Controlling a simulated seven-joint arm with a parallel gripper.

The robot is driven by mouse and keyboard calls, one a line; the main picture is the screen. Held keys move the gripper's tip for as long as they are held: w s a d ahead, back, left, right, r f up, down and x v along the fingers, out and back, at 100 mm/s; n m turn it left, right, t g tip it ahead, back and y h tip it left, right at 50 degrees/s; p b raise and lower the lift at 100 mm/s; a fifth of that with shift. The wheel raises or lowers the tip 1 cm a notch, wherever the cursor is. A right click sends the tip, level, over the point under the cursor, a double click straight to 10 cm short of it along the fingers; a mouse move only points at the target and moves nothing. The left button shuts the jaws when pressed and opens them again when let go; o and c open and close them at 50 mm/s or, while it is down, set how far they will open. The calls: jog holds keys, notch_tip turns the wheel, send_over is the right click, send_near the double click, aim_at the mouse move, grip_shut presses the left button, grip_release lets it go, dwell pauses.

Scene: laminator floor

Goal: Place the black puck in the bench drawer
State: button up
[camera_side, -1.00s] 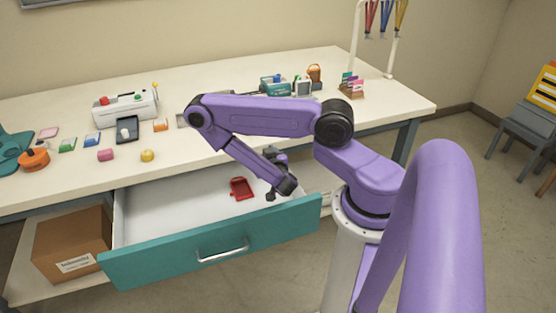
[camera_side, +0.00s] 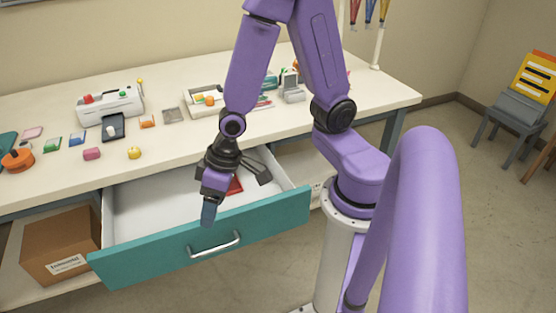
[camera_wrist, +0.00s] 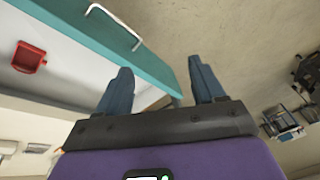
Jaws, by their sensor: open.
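The bench drawer (camera_side: 150,262) is pulled open, with a teal front and a white inside. A small red scoop-like item lies in it; it shows partly behind my gripper in the side view (camera_side: 235,186) and clearly in the wrist view (camera_wrist: 28,57). I cannot make out a black puck in either view. My gripper (camera_side: 209,212) points down by the drawer's front edge. In the wrist view my gripper (camera_wrist: 160,78) is open with nothing between its fingers; the drawer front (camera_wrist: 150,66) and floor show beyond them.
A cardboard box (camera_side: 60,245) sits below, left of the drawer. Floor is free in front.

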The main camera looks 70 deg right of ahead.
jog(key=s+d+r+n+g+h, duration=0.2)
jog(key=s+d+r+n, duration=0.3)
jog(key=s+r+n, duration=0.4)
jog(key=s+r, duration=0.1)
jog(key=s, duration=0.2)
jog(key=shift+d, duration=0.3)
jog(key=shift+o, duration=0.5)
jog(key=shift+s+d+r+n+h, duration=0.15)
jog(key=shift+d+r+n+h, duration=0.15)
jog(key=shift+d, duration=0.1)
